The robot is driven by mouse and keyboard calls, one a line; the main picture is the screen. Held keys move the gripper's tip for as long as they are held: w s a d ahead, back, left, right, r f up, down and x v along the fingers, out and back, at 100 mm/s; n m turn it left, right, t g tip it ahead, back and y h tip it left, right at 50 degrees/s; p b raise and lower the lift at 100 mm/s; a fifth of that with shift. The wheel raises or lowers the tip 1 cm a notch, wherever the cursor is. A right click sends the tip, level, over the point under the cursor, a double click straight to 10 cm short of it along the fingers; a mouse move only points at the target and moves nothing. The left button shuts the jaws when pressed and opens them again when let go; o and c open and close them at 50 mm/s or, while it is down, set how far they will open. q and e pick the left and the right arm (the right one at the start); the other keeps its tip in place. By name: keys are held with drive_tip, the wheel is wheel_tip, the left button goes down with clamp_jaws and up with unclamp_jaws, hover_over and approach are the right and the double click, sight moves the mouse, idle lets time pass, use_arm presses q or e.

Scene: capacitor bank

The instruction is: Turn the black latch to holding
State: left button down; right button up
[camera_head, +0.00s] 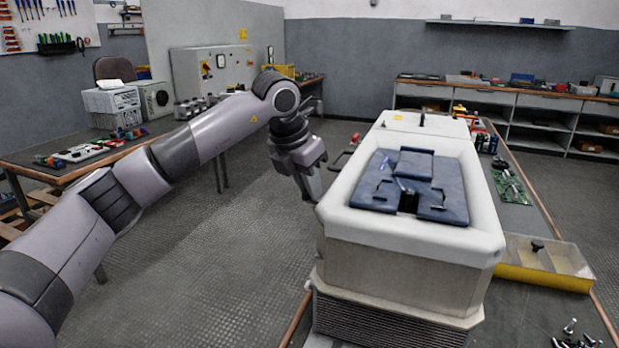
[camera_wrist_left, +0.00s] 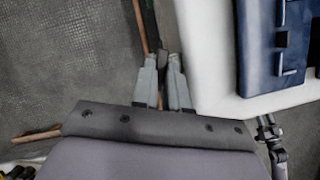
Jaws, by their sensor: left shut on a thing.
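My left gripper (camera_head: 312,188) reaches down along the left side of the white-rimmed housing (camera_head: 412,236). In the left wrist view its two grey fingers are close together beside the white rim (camera_wrist_left: 207,62), shut on a narrow dark piece, the black latch (camera_wrist_left: 163,60). Only a little of the latch shows between the fingers; its turn angle cannot be told. In the head view the gripper hides it. A grey jointed part (camera_wrist_left: 272,137) at the lower right of the left wrist view looks like my right gripper; its jaws are too small to read.
Blue padded panels (camera_head: 440,206) lie inside the housing's rim, and a black knob (camera_head: 421,120) stands on its back top. A red handle (camera_head: 355,138) sticks out at the back left. A yellow-edged tray (camera_head: 540,285) is at the right. Floor left of the housing is clear.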

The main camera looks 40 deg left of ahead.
use_arm(q)
drive_tip(key=m+p, duration=0.1)
drive_tip(key=m+h+p, duration=0.1)
drive_tip(key=m, duration=0.1)
drive_tip(key=m+p, duration=0.1)
drive_tip(key=shift+w+a+r+m+h, duration=0.15)
drive_tip(key=shift+a+r+m+h, duration=0.15)
drive_tip(key=shift+h, duration=0.1)
drive_tip(key=m+p, duration=0.1)
drive_tip(key=m, duration=0.1)
drive_tip(key=m+g+h+p, duration=0.1)
drive_tip(key=m+p, duration=0.1)
drive_tip(key=shift+w+g, duration=0.15)
drive_tip(key=shift+g, duration=0.15)
drive_tip(key=shift+w+a+f+m+g+h+p, duration=0.1)
drive_tip(key=shift+m+g+h+p, duration=0.3)
drive_tip(key=shift+m, duration=0.65)
drive_tip(key=shift+w+m+g+h+p, duration=0.1)
drive_tip(key=shift+m+g+p, duration=0.35)
drive_tip(key=shift+m, duration=0.6)
drive_tip(key=c, duration=1.4)
unclamp_jaws()
drive_tip(key=shift+s, duration=0.1)
drive_tip(key=shift+f, duration=0.1)
